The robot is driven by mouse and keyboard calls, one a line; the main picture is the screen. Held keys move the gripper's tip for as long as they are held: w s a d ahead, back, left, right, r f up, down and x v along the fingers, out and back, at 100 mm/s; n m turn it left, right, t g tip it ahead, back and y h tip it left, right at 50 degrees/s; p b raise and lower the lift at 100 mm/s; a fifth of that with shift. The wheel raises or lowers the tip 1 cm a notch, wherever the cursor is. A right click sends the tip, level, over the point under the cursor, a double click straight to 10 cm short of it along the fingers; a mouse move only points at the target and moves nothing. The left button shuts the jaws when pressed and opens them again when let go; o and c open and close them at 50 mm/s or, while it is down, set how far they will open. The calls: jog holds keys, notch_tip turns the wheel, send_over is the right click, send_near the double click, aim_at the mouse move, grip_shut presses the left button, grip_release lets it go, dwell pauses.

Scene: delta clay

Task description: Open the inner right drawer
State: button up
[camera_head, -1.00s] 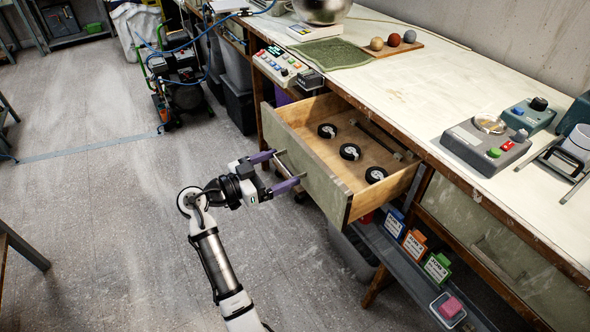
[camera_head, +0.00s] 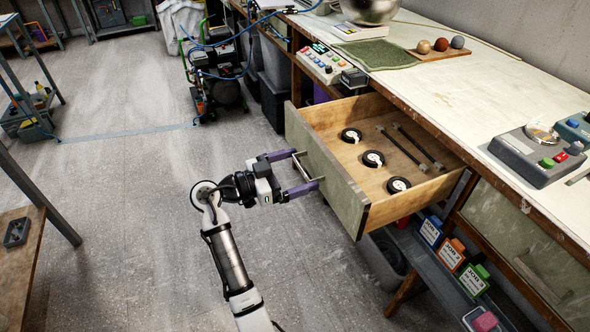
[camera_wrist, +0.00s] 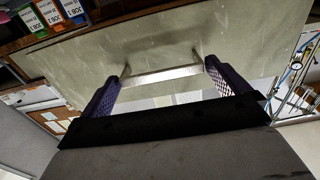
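A wooden drawer with a green-grey front (camera_head: 325,170) stands pulled out from the workbench. Its metal handle (camera_head: 299,168) is on the front, and in the wrist view the handle bar (camera_wrist: 162,76) spans between my two purple fingers. Inside the drawer lie black wheels (camera_head: 373,159) and two dark rods (camera_head: 403,148).
A second closed drawer front (camera_head: 520,245) with a handle is to the right. Labelled boxes (camera_head: 452,254) stand on a shelf below. A compressor (camera_head: 218,75) stands at the back. The floor left of my arm is clear, with a table (camera_head: 20,255) at far left.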

jog(key=b+v, duration=0.2)
jog(key=v, duration=1.1)
jog(key=shift+a, duration=0.4)
jog(key=shift+s, duration=0.1)
